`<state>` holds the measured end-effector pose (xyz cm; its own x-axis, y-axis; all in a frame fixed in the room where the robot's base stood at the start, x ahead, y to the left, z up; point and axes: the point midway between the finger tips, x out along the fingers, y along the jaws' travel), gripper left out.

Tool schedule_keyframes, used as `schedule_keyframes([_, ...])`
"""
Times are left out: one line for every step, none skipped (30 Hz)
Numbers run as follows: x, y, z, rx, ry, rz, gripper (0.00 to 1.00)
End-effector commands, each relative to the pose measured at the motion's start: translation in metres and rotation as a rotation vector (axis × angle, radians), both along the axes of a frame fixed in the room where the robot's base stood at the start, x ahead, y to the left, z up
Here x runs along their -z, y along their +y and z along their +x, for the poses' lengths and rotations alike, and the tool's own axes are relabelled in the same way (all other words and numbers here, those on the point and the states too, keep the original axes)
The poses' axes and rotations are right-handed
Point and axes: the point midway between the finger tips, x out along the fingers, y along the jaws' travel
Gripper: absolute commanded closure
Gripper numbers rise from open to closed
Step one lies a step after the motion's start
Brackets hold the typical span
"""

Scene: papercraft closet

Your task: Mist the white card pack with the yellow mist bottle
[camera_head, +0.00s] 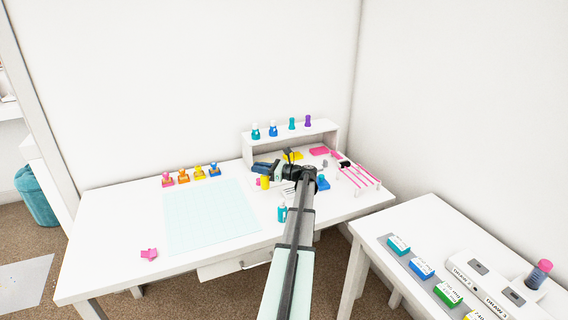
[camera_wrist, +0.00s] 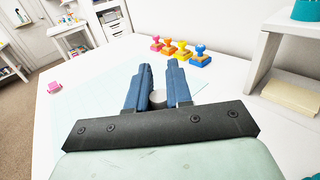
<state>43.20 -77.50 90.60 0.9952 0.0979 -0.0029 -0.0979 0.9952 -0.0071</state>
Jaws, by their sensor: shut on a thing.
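My gripper (camera_head: 262,167) is over the right part of the white desk, with its blue fingers pointing left. It is shut on the yellow mist bottle (camera_head: 265,182), whose yellow body shows just below the fingers. In the wrist view, a round whitish top (camera_wrist: 157,99) sits between the fingers of my gripper (camera_wrist: 158,85). I cannot tell whether the bottle touches the desk. I cannot pick out a white card pack. Teal (camera_head: 399,245), blue (camera_head: 421,268) and green (camera_head: 447,294) packs with white labels lie on the right table, and a yellow one (camera_head: 472,316) is cut off below.
A teal bottle (camera_head: 282,212) and a blue one (camera_head: 322,184) stand near my arm. A low shelf (camera_head: 290,135) with several bottles stands behind. Stamps (camera_head: 199,172) line the desk's back left. A pale blue mat (camera_head: 210,217) is clear. A gap separates the desk and right table (camera_head: 385,226).

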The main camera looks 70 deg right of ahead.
Motion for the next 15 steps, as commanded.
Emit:
schedule_keyframes([0.003,0.004,0.011,-0.051,0.001,0.002,1.00])
schedule_keyframes([0.004,0.008,0.015,-0.078,0.000,0.002,1.00])
schedule_keyframes([0.006,0.013,0.020,-0.110,0.000,0.003,1.00])
schedule_keyframes([0.006,0.016,0.023,-0.129,0.000,0.004,1.00])
schedule_keyframes([0.007,0.019,0.026,-0.148,-0.001,0.005,1.00])
schedule_keyframes([0.008,0.022,0.028,-0.166,0.000,0.006,1.00])
schedule_keyframes([0.008,0.024,0.030,-0.178,0.000,0.007,1.00])
schedule_keyframes([0.009,0.025,0.031,-0.187,-0.001,0.007,1.00])
schedule_keyframes([0.009,0.027,0.032,-0.195,-0.001,0.007,1.00])
schedule_keyframes([0.009,0.028,0.032,-0.199,-0.001,0.007,1.00])
schedule_keyframes([0.009,0.028,0.033,-0.202,-0.001,0.008,1.00])
schedule_keyframes([0.009,0.029,0.033,-0.205,-0.001,0.008,1.00])
schedule_keyframes([0.009,0.029,0.033,-0.205,-0.001,0.008,1.00])
schedule_keyframes([0.009,0.029,0.033,-0.205,-0.001,0.008,1.00])
schedule_keyframes([0.009,0.029,0.033,-0.204,-0.001,0.008,1.00])
